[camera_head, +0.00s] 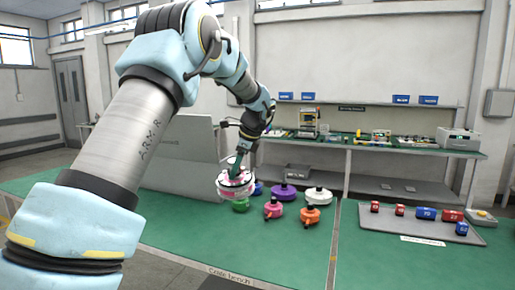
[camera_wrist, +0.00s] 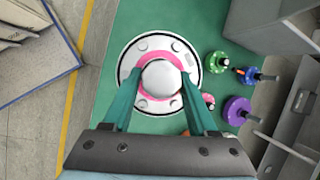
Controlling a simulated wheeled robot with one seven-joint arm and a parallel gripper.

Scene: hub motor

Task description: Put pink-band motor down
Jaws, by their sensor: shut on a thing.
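The pink-band motor (camera_wrist: 138,97) is a white disc with a pink ring and a domed silver hub. My gripper (camera_wrist: 158,92) is shut on it, with one green finger on each side of the hub. In the head view the motor (camera_head: 236,186) hangs from my gripper (camera_head: 240,165) over the left part of the green bench (camera_head: 190,215). A green motor (camera_head: 240,204) shows just below it in that view. I cannot tell the exact gap between the held motor and the bench.
A purple motor (camera_head: 284,192), a white motor (camera_head: 318,195), a pink motor (camera_head: 273,208) and an orange motor (camera_head: 310,215) stand to the right. A grey tray (camera_head: 385,232) holds red and blue blocks. In the wrist view, the bench's left edge borders grey floor (camera_wrist: 35,120).

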